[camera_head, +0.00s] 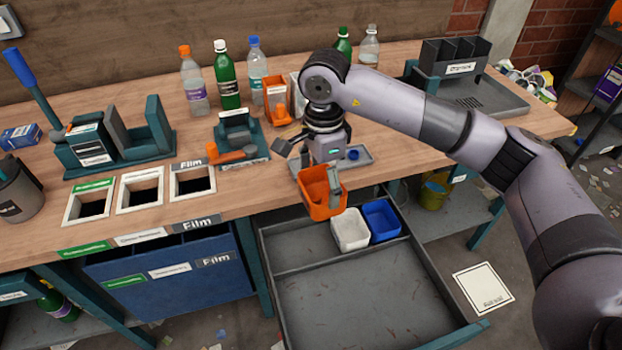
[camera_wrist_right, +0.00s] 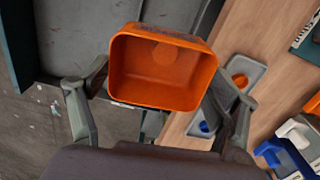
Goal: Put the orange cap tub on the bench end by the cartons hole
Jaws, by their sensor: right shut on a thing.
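The orange cap tub (camera_head: 318,196) is a small, open-topped orange box. My right gripper (camera_head: 322,176) is shut on it, just over the bench's front edge and the back of the open drawer. The right wrist view shows the tub (camera_wrist_right: 160,70) between the two fingers, its inside empty. Three square-framed holes are set in the bench (camera_head: 400,170) at left: one with a green label (camera_head: 92,200), one with a white label (camera_head: 141,188), and one marked Film (camera_head: 193,182). The green and white labels are too small to read. My left gripper is not in view.
The open drawer (camera_head: 365,300) holds a white tub (camera_head: 350,230) and a blue tub (camera_head: 381,221). Teal-and-grey racks (camera_head: 118,140) stand behind the holes. Bottles (camera_head: 227,75) and an orange bin (camera_head: 277,98) stand further back.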

